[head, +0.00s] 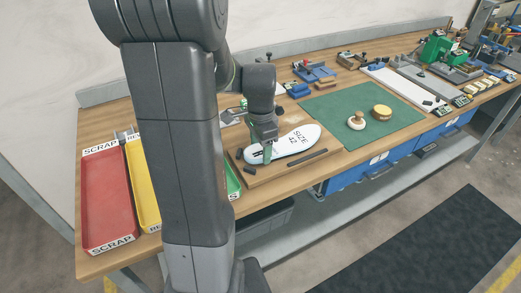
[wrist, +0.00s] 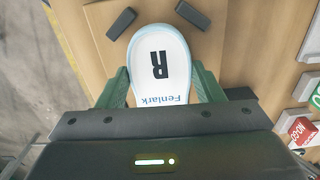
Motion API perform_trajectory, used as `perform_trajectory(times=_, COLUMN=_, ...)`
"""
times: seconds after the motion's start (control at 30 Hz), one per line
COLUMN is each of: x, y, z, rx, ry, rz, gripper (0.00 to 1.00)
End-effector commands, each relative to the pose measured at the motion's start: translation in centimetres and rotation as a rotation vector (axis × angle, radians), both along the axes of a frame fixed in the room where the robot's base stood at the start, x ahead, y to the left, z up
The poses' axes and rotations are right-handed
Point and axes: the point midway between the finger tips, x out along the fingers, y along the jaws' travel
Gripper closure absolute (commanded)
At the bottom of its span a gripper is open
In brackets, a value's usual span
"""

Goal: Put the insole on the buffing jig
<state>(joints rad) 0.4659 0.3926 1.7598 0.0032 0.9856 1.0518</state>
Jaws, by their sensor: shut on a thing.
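The insole (head: 297,141) is white, with "SIZE 42" on its wide end in the head view. In the wrist view its rounded narrow end (wrist: 160,42) carries a black "R" and "Fenlark". It lies flat over the buffing jig (head: 262,177), a wooden board with dark blocks; I cannot tell whether it touches the board. The narrow end points at the gap between two dark blocks (wrist: 121,23) (wrist: 192,15). My gripper (head: 265,152) is shut on the insole, with green fingers along both long edges (wrist: 162,88). The wrist view hides the wide end.
A red scrap tray (head: 106,200) and a yellow tray (head: 143,185) stand at the left. A green mat (head: 345,97) right of the jig holds two round pieces. Blue fixtures (head: 313,74) stand behind. A red and white block (wrist: 301,130) shows at the wrist view's right.

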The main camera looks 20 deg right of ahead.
Motion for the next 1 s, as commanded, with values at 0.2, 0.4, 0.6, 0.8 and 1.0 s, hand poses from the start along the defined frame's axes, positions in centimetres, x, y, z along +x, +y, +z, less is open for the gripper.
perform_trajectory(times=0.2, x=0.0, y=0.0, z=-1.3, rx=0.000, ry=0.000, rz=0.000, gripper=0.61)
perform_trajectory(times=0.4, x=0.0, y=0.0, z=-1.3, rx=0.000, ry=0.000, rz=0.000, gripper=0.61)
perform_trajectory(times=0.6, x=0.0, y=0.0, z=-1.5, rx=0.000, ry=-0.001, rz=0.000, gripper=0.17)
perform_trajectory(times=0.8, x=0.0, y=0.0, z=-1.5, rx=0.000, ry=-0.001, rz=0.000, gripper=0.17)
perform_trajectory(times=1.0, x=0.1, y=0.0, z=-0.5, rx=-0.002, ry=-0.003, rz=0.000, gripper=0.17)
